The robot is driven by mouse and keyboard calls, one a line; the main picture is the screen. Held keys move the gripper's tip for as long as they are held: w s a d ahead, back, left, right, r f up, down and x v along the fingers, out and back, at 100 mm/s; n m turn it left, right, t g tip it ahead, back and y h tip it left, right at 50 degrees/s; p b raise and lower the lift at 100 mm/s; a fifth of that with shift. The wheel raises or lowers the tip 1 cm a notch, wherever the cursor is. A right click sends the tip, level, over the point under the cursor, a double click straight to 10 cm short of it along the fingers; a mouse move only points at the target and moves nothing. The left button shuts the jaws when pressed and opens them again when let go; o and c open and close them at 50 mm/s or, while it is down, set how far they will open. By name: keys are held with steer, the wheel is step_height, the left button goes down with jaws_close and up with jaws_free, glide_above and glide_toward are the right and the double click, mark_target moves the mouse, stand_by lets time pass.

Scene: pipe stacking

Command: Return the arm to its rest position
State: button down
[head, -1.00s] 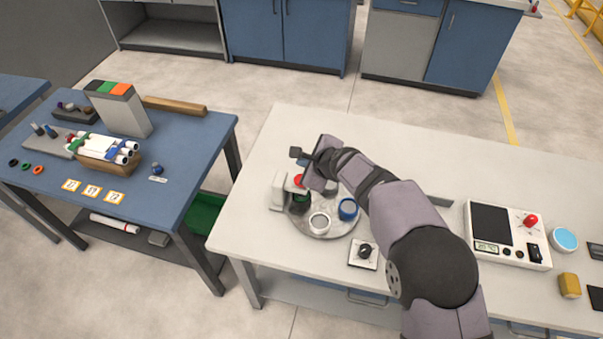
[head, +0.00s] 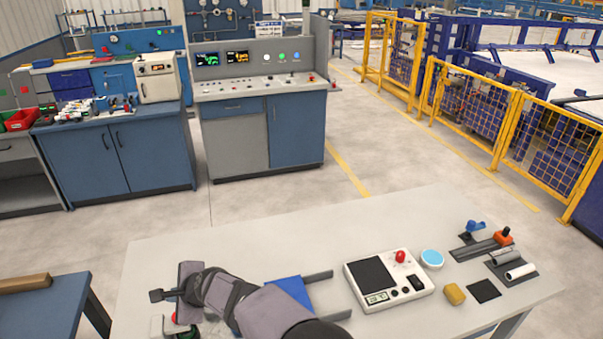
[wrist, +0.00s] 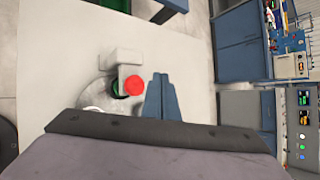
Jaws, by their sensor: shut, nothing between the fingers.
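My gripper (wrist: 161,80) shows in the wrist view as two blue-grey fingers lying together, with nothing between them. A round red-topped piece (wrist: 134,84) and a dark green piece (wrist: 118,92) are just left of the fingers in that view, beside a white block (wrist: 122,57). They are on or by a round grey plate (wrist: 88,93). In the head view my arm reaches in from the bottom edge over the white table (head: 200,243).
A white control box (head: 370,272) with a red button, a pale blue disc (head: 432,258), a yellow block (head: 454,293) and black holders (head: 475,250) stand right of my arm. A blue panel (head: 290,290) lies between dark rails beside it. The table's back middle is clear.

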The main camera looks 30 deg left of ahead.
steer(key=shift+s+d+f+n, duration=0.1)
steer(key=shift+s+n, duration=0.15)
steer(key=shift+n, duration=0.75)
steer(key=s+d+f+n+g+h, duration=0.1)
steer(key=s+d+f+n+h, duration=0.1)
steer(key=d+f+n, duration=0.2)
steer(key=s+d+f+n+h, duration=0.3)
steer(key=d+f+n, duration=0.2)
steer(key=d, duration=0.5)
steer(key=s+d+f+n+g+h, duration=0.1)
steer(key=s+d+f+n+h, duration=0.1)
steer(key=d, duration=0.5)
steer(key=shift+s+f+n+g, duration=0.15)
steer(key=shift+s+f+n, duration=0.1)
steer(key=shift+f+n, duration=0.45)
steer(key=shift+s+f+n+g, duration=0.15)
steer(key=shift+s+f+n, duration=0.1)
steer(key=shift+f+n, duration=0.45)
steer(key=w+d+r+m, duration=0.2)
steer(key=d+r, duration=0.3)
steer(key=d, duration=1)
steer(key=w+d+r+m+t+h, duration=0.1)
steer(key=w+d+r, duration=0.4)
steer(key=d, duration=1.1)
steer(key=w+d+r+m+t+h, duration=0.1)
steer(key=w+d+r+m, duration=0.2)
steer(key=d, duration=1.2)
steer(key=shift+w+d+r+m, duration=0.25)
steer(key=shift+w+r+m, duration=0.1)
steer(key=shift+r, duration=1)
